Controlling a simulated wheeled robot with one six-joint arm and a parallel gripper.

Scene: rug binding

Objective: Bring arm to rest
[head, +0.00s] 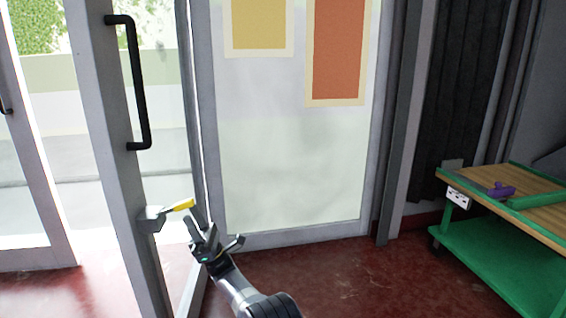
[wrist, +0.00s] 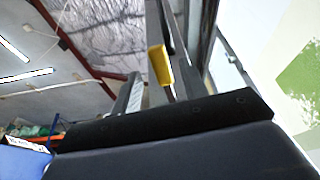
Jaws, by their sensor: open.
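My gripper (head: 212,228) is in the lower middle of the head view, with its jaws apart and nothing seen between them. It is just right of and below a yellow-gripped lever (head: 181,205) on a grey mount at the edge of the open glass door (head: 118,170). The gripper looks close to the lever; I cannot tell whether they touch. The yellow grip also shows in the wrist view (wrist: 160,65), near the upper middle. My dark wrist housing fills the bottom of that view.
A black pull handle (head: 135,85) is higher on the door. A glass panel (head: 290,170) with yellow and orange posters stands behind. A green cart (head: 500,255) with a wooden top and a purple object (head: 501,190) is at right. The red floor between is clear.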

